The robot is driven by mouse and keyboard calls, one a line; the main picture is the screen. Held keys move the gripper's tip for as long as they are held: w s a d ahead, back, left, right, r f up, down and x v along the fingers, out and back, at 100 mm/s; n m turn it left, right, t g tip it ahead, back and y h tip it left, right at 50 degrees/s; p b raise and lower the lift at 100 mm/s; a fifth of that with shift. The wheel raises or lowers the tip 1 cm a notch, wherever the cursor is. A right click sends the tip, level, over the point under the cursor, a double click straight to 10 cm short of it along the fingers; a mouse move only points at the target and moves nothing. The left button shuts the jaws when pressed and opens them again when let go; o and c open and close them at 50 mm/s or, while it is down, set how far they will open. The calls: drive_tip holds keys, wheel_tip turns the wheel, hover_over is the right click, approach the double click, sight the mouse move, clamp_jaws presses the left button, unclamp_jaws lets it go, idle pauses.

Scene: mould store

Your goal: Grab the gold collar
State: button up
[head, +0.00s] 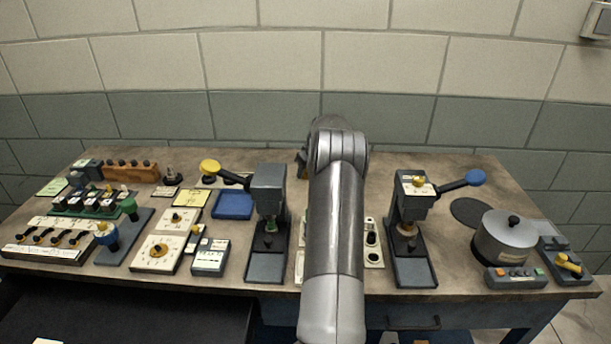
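I cannot single out the gold collar with certainty. A small brownish-gold ring-like piece (407,229) sits under the head of the right press (414,207), which has a blue-knobbed lever. My arm reaches up the middle of the picture between the two presses. My gripper is hidden behind the arm, so its fingers do not show. The arm also covers part of a pale panel with dark round openings (372,244).
The left side of the bench (115,265) is crowded with control boxes, switches and a blue tray (233,204). A lidded grey pot (506,240), a dark disc (468,212) and button boxes (516,278) stand at right. A tiled wall is behind.

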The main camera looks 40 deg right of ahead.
drive_tip(key=c, duration=0.7)
drive_tip(key=shift+o, duration=0.2)
drive_tip(key=shift+r, duration=0.15)
